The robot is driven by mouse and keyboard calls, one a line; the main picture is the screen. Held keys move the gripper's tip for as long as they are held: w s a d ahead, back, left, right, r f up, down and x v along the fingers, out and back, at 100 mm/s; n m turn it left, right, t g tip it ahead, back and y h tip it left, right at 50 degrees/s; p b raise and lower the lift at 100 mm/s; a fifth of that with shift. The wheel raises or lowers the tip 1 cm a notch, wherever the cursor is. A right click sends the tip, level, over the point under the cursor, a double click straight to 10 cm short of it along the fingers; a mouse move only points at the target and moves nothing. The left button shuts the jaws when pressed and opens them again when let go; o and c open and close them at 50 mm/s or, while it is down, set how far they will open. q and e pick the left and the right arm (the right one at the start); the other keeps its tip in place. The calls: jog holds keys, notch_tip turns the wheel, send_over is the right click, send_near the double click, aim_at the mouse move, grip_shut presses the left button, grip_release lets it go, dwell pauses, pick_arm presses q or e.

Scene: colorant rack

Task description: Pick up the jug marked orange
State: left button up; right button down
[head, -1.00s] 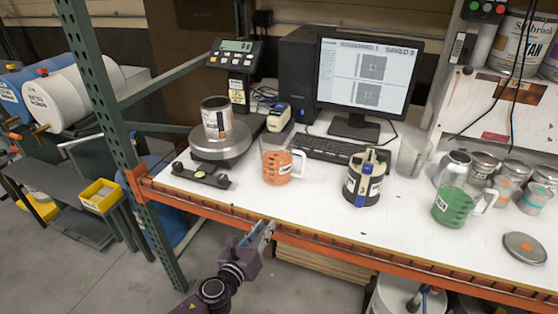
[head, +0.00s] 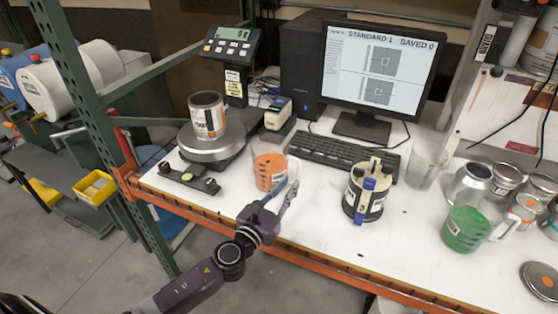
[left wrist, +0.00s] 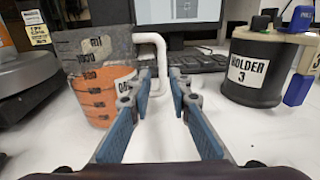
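In the head view my left gripper (head: 283,192) is open at the jug's near right side. I cannot tell whether a finger touches the handle. My right gripper is not in view.
A scale (head: 212,146) with a paint can (head: 207,115) stands left of the jug. A black holder (head: 365,190) marked 3 stands to the right. The keyboard (head: 340,155) is behind. A green jug (head: 466,228) and several cans are farther right.

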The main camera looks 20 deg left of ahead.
aim_at(298, 173)
pick_arm(q)
jog(key=shift+w+d+r, duration=0.1)
jog(key=shift+w, duration=0.45)
jog(key=shift+w+r, duration=0.15)
jog(key=shift+w, duration=0.05)
jog(key=shift+w+d+r+p, duration=0.25)
jog(key=shift+w+p, duration=0.15)
jog(key=shift+w, duration=0.15)
jog(key=w, duration=0.3)
jog(key=shift+w+d+f, duration=0.2)
jog(key=shift+w+d, duration=0.1)
jog(key=shift+w, duration=0.2)
grip_shut()
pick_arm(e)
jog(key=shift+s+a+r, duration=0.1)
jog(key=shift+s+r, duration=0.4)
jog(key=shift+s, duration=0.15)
